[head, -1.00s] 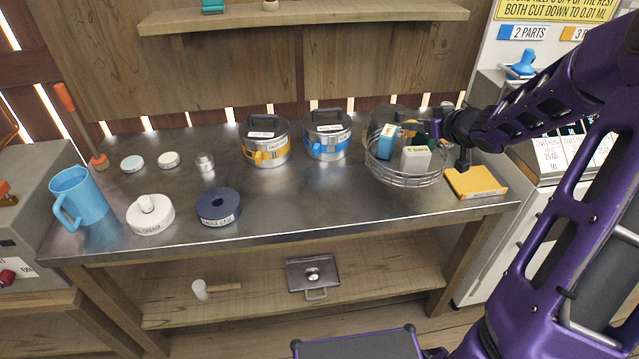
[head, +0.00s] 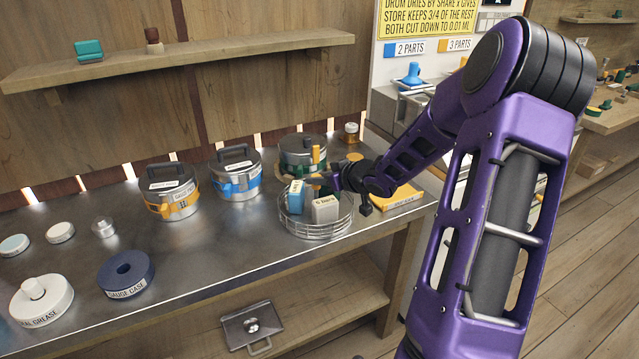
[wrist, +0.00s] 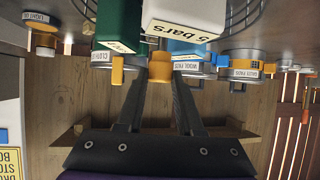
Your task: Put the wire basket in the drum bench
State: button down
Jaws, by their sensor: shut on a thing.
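The wire basket (head: 316,232) is a round, low silver wire ring at the right end of the metal-topped bench (head: 205,262). It holds a blue box (head: 294,197), a pale grey box (head: 325,209) and a green item (wrist: 117,32). My gripper (head: 330,180) is at the basket's back right side. In the wrist view its two dark fingers (wrist: 160,80) are closed about a small orange-yellow piece (wrist: 160,68) by the white "5 bars" box. I cannot tell whether the basket touches the bench top.
Three lidded drums stand behind: one with a yellow clasp (head: 172,192), one blue (head: 236,172), one green (head: 300,150). A yellow pad (head: 398,198) lies right of the basket. The front middle bench top is clear.

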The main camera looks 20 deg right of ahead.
jog(key=c, duration=0.5)
grip_release()
jog(key=shift+c, duration=0.2)
jog(key=p+v, duration=0.4)
jog(key=v, duration=0.8)
